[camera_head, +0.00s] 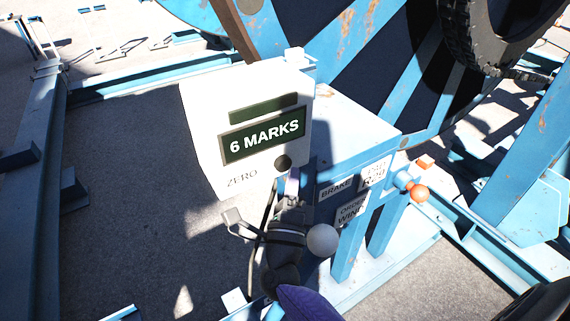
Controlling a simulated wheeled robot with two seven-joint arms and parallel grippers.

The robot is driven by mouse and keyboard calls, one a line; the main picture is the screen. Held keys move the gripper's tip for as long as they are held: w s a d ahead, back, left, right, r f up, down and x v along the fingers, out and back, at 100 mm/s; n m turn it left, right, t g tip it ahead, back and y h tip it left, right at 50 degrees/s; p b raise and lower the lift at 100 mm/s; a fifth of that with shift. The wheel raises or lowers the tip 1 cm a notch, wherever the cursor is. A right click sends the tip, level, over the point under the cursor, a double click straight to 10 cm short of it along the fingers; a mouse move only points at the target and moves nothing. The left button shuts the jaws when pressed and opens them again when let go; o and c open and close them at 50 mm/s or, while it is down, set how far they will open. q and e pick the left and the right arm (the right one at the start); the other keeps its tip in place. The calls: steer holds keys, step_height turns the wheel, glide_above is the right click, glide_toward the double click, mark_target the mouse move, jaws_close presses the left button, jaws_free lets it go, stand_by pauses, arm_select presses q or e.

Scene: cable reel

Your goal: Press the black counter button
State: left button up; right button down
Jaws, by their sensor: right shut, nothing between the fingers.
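The white counter box (206,115) stands left of the middle, its face turned to me. Its dark display (262,141) reads "6 MARKS". The round black counter button (283,162) sits low on the face, right of the printed word "ZERO". My right gripper (291,181) reaches up from below and is shut, with nothing held. Its tips are just below the button in the picture; I cannot tell whether they touch it. My left gripper is not in view.
A grey ball knob (322,240) is close to the right of my right gripper. The large blue reel (400,75) rises behind. Paved ground (130,220) is open at left.

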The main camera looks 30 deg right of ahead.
stand_by(0.4)
steer(key=shift+w, duration=0.45)
steer(key=shift+w+a+b, duration=0.1)
steer(key=shift+w+b, duration=0.45)
stand_by(0.6)
stand_by(0.3)
steer(key=shift+s+p, duration=0.45)
steer(key=shift+s, duration=0.5)
steer(key=shift+s, duration=0.1)
steer(key=shift+s+d+p, duration=0.15)
steer(key=shift+s+p, duration=0.25)
steer(key=shift+s, duration=0.85)
steer(key=shift+s+d+p, duration=0.15)
steer(key=shift+s+p, duration=0.25)
steer(key=shift+s, duration=0.8)
